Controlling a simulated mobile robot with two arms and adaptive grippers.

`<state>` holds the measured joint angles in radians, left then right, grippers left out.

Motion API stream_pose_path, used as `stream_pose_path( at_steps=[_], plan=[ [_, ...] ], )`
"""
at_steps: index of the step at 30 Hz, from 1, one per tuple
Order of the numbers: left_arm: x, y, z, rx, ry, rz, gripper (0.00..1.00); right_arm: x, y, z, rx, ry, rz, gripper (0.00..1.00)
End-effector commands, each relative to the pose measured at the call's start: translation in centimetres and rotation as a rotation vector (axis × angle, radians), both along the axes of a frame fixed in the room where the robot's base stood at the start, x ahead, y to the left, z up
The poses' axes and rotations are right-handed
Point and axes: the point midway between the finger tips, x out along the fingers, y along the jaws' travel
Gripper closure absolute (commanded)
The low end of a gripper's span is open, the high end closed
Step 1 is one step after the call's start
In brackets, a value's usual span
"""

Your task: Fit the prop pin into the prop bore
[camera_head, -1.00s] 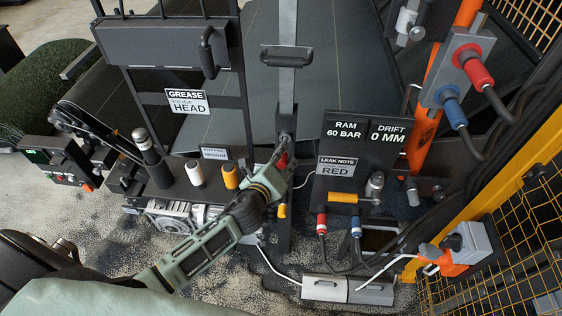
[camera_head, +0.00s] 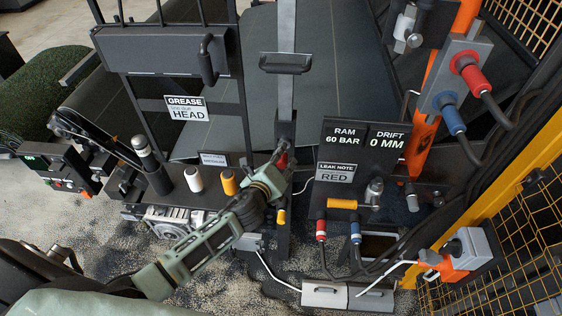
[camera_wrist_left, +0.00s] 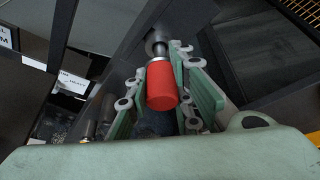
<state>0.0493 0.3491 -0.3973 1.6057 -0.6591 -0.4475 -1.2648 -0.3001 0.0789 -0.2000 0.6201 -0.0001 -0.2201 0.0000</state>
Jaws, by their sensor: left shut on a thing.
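The prop pin (camera_wrist_left: 161,88) has a red cylindrical grip and sits between the fingers of my left gripper (camera_wrist_left: 170,95) in the left wrist view. My left gripper is shut on it. In the head view, my left gripper (camera_head: 277,172) is at the upright dark post, and only a bit of the pin's red grip (camera_head: 283,160) shows there. A round grey metal fitting (camera_wrist_left: 157,42), perhaps the prop bore, lies just beyond the grip in the left wrist view. I cannot tell whether the pin's tip is inside the bore. My right gripper is not in view.
A dark bench with a white canister (camera_head: 194,179) and a yellow canister (camera_head: 229,182) is left of the gripper. A RAM/DRIFT display (camera_head: 362,142) stands right of it. Hoses with red and blue plugs hang below. A yellow mesh guard (camera_head: 500,215) bounds the right side.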

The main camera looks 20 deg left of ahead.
Motion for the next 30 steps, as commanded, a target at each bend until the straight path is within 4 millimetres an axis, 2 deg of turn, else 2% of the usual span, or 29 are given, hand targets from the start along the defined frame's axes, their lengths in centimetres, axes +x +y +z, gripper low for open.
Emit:
stream_pose_path(
  at_steps=[30],
  plan=[
    [2.5,0.7,0.1,0.0,-0.003,-0.001,1.0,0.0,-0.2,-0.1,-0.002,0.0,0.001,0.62]
  ],
)
